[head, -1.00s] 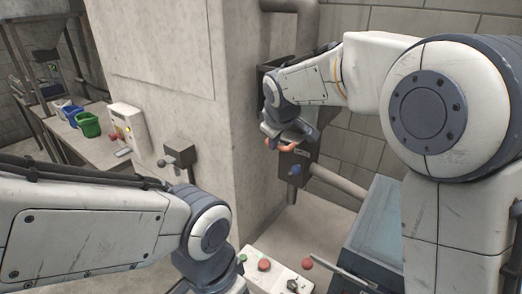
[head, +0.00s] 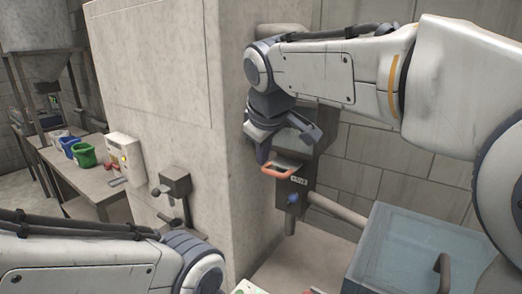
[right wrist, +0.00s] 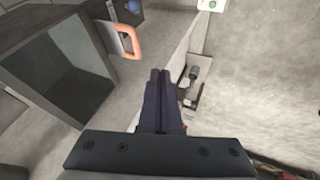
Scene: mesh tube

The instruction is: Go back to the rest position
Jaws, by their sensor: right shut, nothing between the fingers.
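My right gripper (head: 263,154) is in the middle of the head view, in front of the dark metal box on the wall. Its fingers (right wrist: 158,82) are shut together in the right wrist view with nothing between them. The orange handle (head: 279,171) of the box is just below and beside the gripper in the head view. In the right wrist view the handle (right wrist: 130,40) is left of the fingers, apart from them. My left arm enters at the lower left of the head view; its gripper is out of frame.
The dark box (right wrist: 60,65) shows an open cavity in the right wrist view. A concrete pillar (head: 165,90) stands at the left, with a lever unit (head: 174,185) on a post before it. A blue-grey bin (head: 405,245) is at the lower right. Coloured buckets (head: 84,156) stand on a far bench.

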